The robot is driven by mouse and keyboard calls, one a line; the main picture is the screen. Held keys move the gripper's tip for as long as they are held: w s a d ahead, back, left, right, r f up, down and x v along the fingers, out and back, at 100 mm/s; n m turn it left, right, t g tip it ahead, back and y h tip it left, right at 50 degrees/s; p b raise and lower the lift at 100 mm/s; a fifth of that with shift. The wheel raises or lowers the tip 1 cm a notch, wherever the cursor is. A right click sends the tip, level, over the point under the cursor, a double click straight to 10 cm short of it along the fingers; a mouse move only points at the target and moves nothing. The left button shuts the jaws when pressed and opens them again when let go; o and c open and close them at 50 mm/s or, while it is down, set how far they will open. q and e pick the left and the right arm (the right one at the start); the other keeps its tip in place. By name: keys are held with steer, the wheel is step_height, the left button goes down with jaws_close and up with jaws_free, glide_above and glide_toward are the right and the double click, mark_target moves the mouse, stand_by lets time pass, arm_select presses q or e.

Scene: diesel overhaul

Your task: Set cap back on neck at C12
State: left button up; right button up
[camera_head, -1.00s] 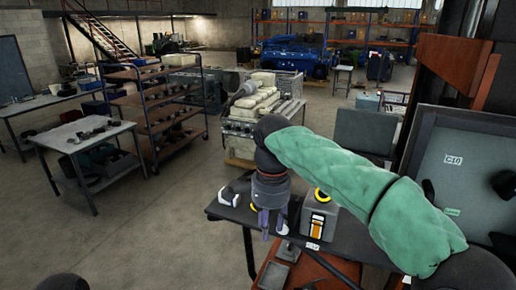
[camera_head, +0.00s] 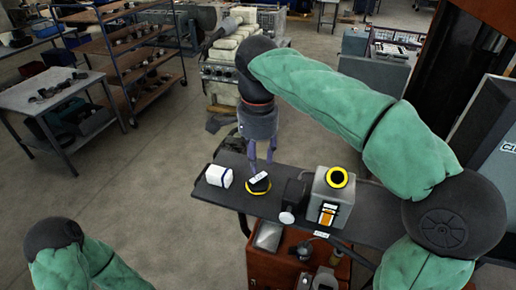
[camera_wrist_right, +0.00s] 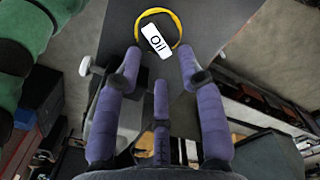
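The black cap (camera_head: 258,186) with a yellow rim and a white label lies on the dark bench top. In the right wrist view the cap (camera_wrist_right: 171,24) shows its label reading "Oil". The grey can (camera_head: 325,195) stands to its right, with a yellow-ringed neck (camera_head: 337,177) on top; the neck looks uncovered. My right gripper (camera_head: 262,162) points down just above the cap. In the wrist view its purple fingers (camera_wrist_right: 160,75) are spread, with the cap beyond their tips and nothing held. My left arm shows at lower left; its gripper is out of view.
A white container (camera_head: 219,176) lies left of the cap. A dark object with a pale round end (camera_head: 287,217) sits between cap and can. The bench (camera_head: 229,192) has a free left edge. An orange-red cabinet (camera_head: 270,268) is below. A shelf rack (camera_head: 140,75) stands farther back.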

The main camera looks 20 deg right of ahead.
mark_target(258, 179)
steer(key=f+b, duration=0.3)
steer(key=shift+s+f, duration=0.3)
steer(key=shift+w+f+b, duration=0.15)
steer(key=shift+f+b, duration=0.15)
steer(key=shift+f, duration=0.3)
steer(key=shift+s+f, duration=0.25)
steer(key=shift+f, duration=0.15)
steer(key=shift+w+f, duration=0.1)
steer(key=o, duration=0.4)
steer(key=shift+c, duration=0.2)
steer(key=c, duration=0.9)
steer(key=shift+a, duration=0.1)
jaws_close()
